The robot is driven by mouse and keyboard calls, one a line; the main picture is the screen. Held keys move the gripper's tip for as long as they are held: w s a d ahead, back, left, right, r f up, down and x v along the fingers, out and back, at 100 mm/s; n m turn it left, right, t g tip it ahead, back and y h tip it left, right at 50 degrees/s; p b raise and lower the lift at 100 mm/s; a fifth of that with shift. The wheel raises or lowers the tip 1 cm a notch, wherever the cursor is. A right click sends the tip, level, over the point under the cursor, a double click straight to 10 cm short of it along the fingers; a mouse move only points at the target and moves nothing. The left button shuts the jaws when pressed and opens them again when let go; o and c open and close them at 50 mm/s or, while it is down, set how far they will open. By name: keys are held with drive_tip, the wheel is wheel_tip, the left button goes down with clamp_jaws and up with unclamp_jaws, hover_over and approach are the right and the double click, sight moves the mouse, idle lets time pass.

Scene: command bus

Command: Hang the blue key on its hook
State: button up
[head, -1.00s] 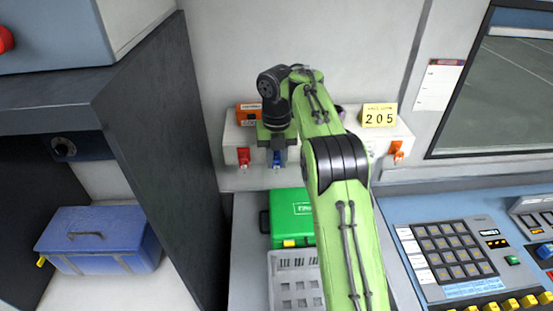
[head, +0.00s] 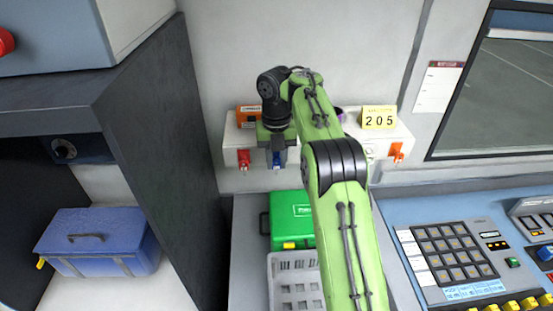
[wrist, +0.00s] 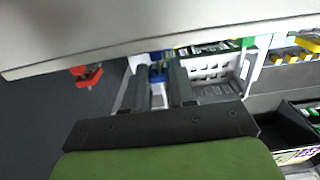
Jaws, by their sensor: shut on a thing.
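The blue key (head: 277,159) is below my gripper (head: 277,148), at the front of the white wall shelf (head: 230,137). In the wrist view the blue key (wrist: 157,72) shows between the two dark fingertips of my gripper (wrist: 160,80), which is shut on it. The shelf's pale edge (wrist: 130,52) runs close beyond the fingertips. The blue key's hook is hidden, so I cannot tell whether the key touches it.
A red key (head: 243,158) hangs just left, and an orange key (head: 397,151) hangs at the right end. On the shelf stand an orange box (head: 249,117) and a yellow "205" sign (head: 379,117). Below are a green case (head: 290,215) and a white crate (head: 284,270).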

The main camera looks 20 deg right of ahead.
drive_tip(key=shift+w+d, duration=0.1)
drive_tip(key=shift+w, duration=0.3)
drive_tip(key=shift+f, duration=0.2)
drive_tip(key=o, duration=1)
drive_tip(key=shift+c, duration=0.2)
drive_tip(key=shift+s+r, duration=0.25)
drive_tip(key=shift+r, duration=0.45)
drive_tip(key=shift+s+r, duration=0.2)
drive_tip(key=shift+r, duration=0.45)
wheel_tip(320, 180, up, 6)
drive_tip(key=s, duration=0.2)
drive_tip(key=shift+a, duration=0.3)
